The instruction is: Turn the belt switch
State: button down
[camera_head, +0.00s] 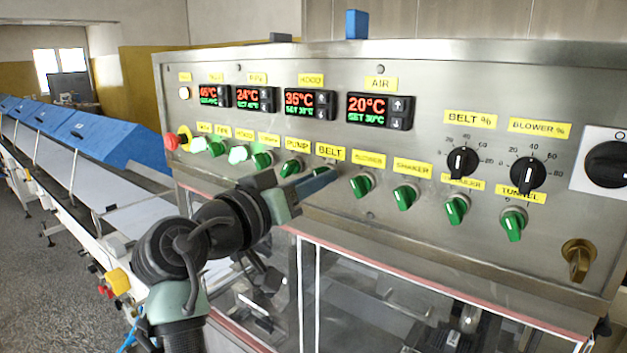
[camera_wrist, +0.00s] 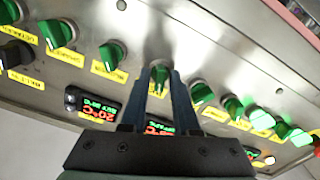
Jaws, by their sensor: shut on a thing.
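The belt switch (camera_wrist: 160,77) is a green knob on the steel control panel, beside the yellow BELT label (camera_wrist: 157,91). In the wrist view it sits between the two dark fingers of my gripper (camera_wrist: 160,80), which is shut on it. In the head view my gripper (camera_head: 324,176) reaches the panel just under the BELT label (camera_head: 330,153), and its fingers hide the switch there. The knob's grip looks roughly in line with the fingers in the wrist view.
The PUMP knob (camera_head: 290,168) and BLOWER knob (camera_head: 361,185) sit close on either side. Temperature displays (camera_head: 380,110) are above. Black BELT % (camera_head: 462,161) and BLOWER % (camera_head: 527,173) dials are to the right. Clear enclosure panels lie below the control panel.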

jog(key=shift+n, duration=0.9)
jog(key=c, duration=0.9)
grip_release()
jog(key=b+v, duration=0.5)
jog(key=v, duration=0.8)
jog(key=shift+b, duration=0.3)
